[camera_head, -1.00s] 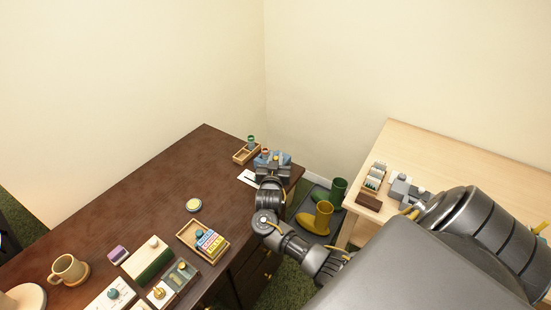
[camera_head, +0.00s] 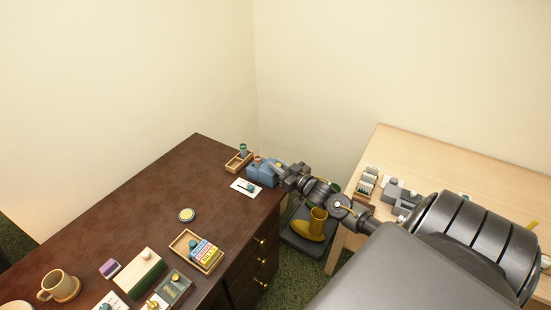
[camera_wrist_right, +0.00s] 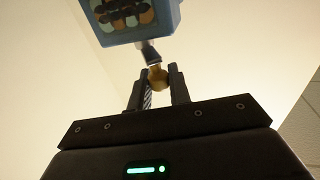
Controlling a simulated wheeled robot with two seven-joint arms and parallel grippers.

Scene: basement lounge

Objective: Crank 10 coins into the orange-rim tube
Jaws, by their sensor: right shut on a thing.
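The blue coin machine (camera_head: 262,174) stands at the far right end of the dark desk. A small tube with an orange-red rim (camera_head: 258,160) shows at its back; I cannot see coins in it. My right gripper (camera_head: 284,170) is at the machine's right side. In the right wrist view my right gripper (camera_wrist_right: 158,82) is shut on the brass crank knob (camera_wrist_right: 157,76), which hangs on a short grey arm below the blue machine (camera_wrist_right: 140,20). Dark and coloured round shapes show in the machine's face. My left gripper is not in view.
A wooden tray (camera_head: 236,167) with a green-rim tube (camera_head: 243,150) stands behind the machine. A white card (camera_head: 245,189) lies in front. A pale table (camera_head: 430,160) stands right.

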